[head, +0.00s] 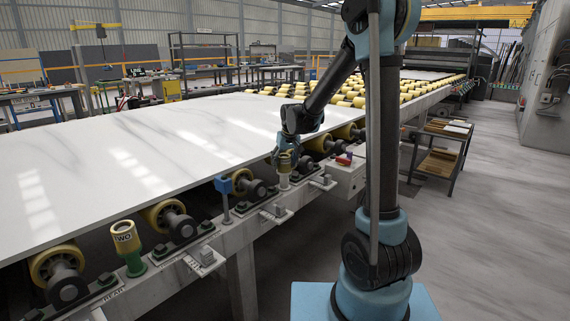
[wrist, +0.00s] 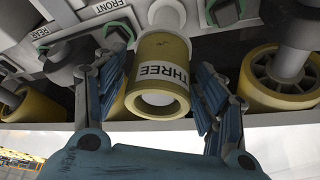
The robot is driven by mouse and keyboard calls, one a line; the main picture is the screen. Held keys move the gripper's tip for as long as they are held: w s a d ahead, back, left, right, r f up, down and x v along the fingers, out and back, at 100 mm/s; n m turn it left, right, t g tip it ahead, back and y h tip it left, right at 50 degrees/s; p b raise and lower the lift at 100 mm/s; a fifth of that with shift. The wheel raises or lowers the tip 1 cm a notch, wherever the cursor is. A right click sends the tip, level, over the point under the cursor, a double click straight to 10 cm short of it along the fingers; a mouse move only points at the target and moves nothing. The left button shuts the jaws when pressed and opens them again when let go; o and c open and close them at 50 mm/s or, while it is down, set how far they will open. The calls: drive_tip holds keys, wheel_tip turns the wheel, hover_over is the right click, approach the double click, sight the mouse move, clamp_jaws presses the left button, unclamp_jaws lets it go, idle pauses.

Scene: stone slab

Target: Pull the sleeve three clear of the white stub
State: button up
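Sleeve three (wrist: 163,58) is a yellow tube with a white THREE label, large in the middle of the wrist view. In the head view the sleeve (head: 284,162) stands upright at the slab's right edge. The white stub (head: 284,183) shows below it, and a pale round end shows inside the sleeve's open mouth in the wrist view. My gripper (wrist: 160,90) has one blue finger on each side of the sleeve, very close to its wall. Whether the pads touch it cannot be told. In the head view my gripper (head: 287,143) comes down over the sleeve and partly hides it.
A yellow sleeve marked TWO (head: 124,235) sits on a green stub at the left. A blue-topped post (head: 223,187) stands between. The white slab (head: 130,145) lies on yellow rollers close behind. A box with a red item (head: 344,160) stands to the right.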

drive_tip(key=c, duration=0.7)
drive_tip(key=shift+o, duration=0.2)
drive_tip(key=shift+r, duration=0.15)
drive_tip(key=shift+r, duration=3.2)
drive_tip(key=shift+r, duration=0.35)
drive_tip(key=shift+r, duration=2.9)
